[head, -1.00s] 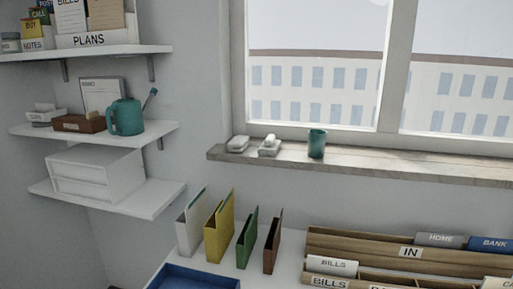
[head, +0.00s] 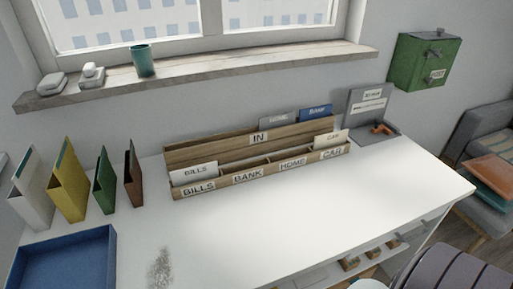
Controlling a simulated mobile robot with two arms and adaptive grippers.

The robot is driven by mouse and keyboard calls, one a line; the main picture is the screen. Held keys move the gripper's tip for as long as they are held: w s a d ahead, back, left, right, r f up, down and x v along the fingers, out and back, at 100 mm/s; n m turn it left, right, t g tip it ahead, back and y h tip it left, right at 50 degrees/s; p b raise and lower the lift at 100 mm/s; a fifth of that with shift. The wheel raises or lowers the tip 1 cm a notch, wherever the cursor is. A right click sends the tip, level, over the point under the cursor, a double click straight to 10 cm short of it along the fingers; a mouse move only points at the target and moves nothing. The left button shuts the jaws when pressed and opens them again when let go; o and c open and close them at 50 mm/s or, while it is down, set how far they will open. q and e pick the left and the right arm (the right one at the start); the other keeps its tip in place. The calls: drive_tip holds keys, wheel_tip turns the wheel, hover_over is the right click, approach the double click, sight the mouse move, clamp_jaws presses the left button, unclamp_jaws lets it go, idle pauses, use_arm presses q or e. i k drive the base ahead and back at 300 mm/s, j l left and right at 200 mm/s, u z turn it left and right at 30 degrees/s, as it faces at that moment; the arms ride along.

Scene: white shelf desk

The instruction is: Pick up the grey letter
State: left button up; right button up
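The grey letter (head: 279,120), marked HOME, stands upright in the rear IN section of the wooden letter rack (head: 222,144). Its lower part is hidden behind the rack's wood. A blue letter (head: 315,113), marked BANK, stands just to its right in the same section. A cream letter (head: 194,172) marked BILLS stands in the front compartment labelled BILLS. Another cream letter (head: 331,138) stands in the front compartment labelled CAR. Neither of my grippers shows in the head view.
The white desk (head: 300,205) is clear in front of the rack. A blue tray (head: 75,262) lies at front left, with several upright folders (head: 68,188) behind it. A grey stand (head: 368,108) is right of the rack. The sill holds a teal cup (head: 143,60). A green box (head: 419,62) hangs on the wall.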

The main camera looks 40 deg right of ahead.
sight(280, 120)
drive_tip(key=z, duration=1.25)
